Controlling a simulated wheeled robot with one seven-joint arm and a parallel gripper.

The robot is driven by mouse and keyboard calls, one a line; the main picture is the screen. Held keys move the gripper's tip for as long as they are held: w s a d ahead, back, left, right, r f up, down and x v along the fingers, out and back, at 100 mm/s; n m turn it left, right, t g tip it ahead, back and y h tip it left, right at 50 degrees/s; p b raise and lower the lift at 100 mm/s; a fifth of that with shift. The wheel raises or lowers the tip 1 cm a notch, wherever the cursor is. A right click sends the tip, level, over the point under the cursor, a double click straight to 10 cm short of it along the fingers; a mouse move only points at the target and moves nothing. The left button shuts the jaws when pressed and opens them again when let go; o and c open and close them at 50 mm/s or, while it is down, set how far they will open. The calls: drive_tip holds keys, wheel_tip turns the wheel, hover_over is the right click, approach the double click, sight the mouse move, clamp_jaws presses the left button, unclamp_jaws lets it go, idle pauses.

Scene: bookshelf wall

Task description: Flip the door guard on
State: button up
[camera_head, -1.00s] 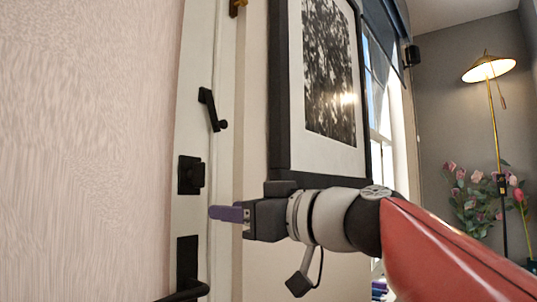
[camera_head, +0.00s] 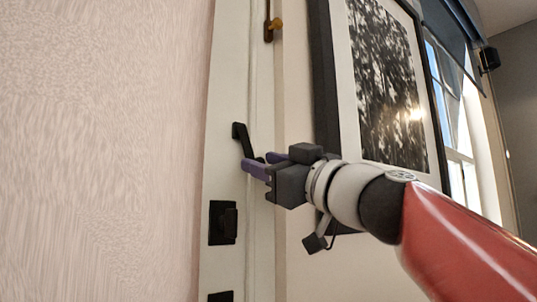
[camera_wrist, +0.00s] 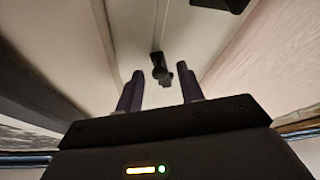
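The door guard (camera_head: 240,137) is a small black metal swing arm on the white door edge, slanting down to the right. In the head view its lower end is partly hidden by my gripper (camera_head: 257,160), whose purple fingers are spread beside it. In the wrist view the door guard (camera_wrist: 160,67) shows as a dark piece beyond and between the two fingertips (camera_wrist: 160,84). The fingers are open and not closed on it. I cannot tell whether a finger touches it.
A black lock plate (camera_head: 223,222) with a knob is below the guard, and another black plate (camera_head: 220,297) is at the bottom edge. A brass fitting (camera_head: 273,27) is above.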

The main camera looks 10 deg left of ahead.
drive_tip(key=shift+w+a, duration=0.1)
drive_tip(key=shift+a, duration=0.1)
drive_tip(key=shift+c, duration=0.5)
clamp_jaws()
